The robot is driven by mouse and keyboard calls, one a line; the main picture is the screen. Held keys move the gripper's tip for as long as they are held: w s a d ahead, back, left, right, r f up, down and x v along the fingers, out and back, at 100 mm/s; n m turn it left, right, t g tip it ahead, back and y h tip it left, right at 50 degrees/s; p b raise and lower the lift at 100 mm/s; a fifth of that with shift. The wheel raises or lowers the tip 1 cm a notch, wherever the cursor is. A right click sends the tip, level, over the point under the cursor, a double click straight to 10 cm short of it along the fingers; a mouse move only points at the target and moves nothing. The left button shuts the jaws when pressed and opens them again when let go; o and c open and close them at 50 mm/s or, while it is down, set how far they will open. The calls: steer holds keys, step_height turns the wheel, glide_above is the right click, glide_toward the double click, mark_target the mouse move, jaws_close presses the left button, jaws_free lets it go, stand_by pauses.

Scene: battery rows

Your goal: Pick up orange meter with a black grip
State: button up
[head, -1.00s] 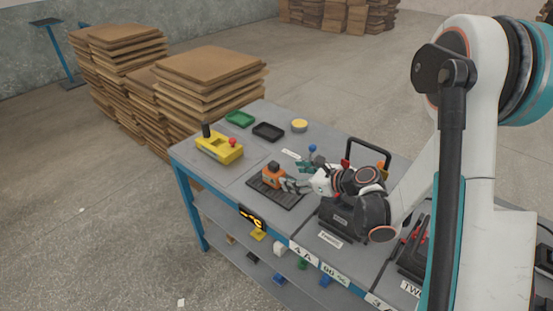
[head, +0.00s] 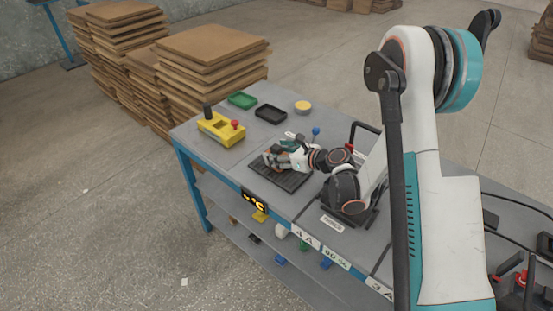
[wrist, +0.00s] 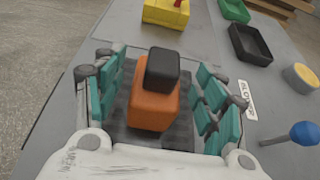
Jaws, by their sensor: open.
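The orange meter (wrist: 153,107) with its black grip (wrist: 162,69) stands upright on a dark ribbed mat (wrist: 178,135) in the wrist view. My gripper (wrist: 158,85) is open, with its teal-padded fingers on the left and right sides of the meter. Gaps show between the fingers and the meter, so they look apart from it. In the head view my gripper (head: 281,156) is low over the dark mat (head: 290,179) and mostly hides the meter.
Green (head: 242,100) and black (head: 270,114) trays and a yellow round item (head: 303,107) lie farther back. A blue-topped lever (wrist: 303,133) stands close on the right.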

steer(key=b+x, duration=0.1)
steer(key=x, duration=0.4)
steer(key=shift+a+r+b, duration=0.1)
steer(key=shift+r+b, duration=0.15)
steer(key=shift+b, duration=0.15)
steer(key=c, duration=1.3)
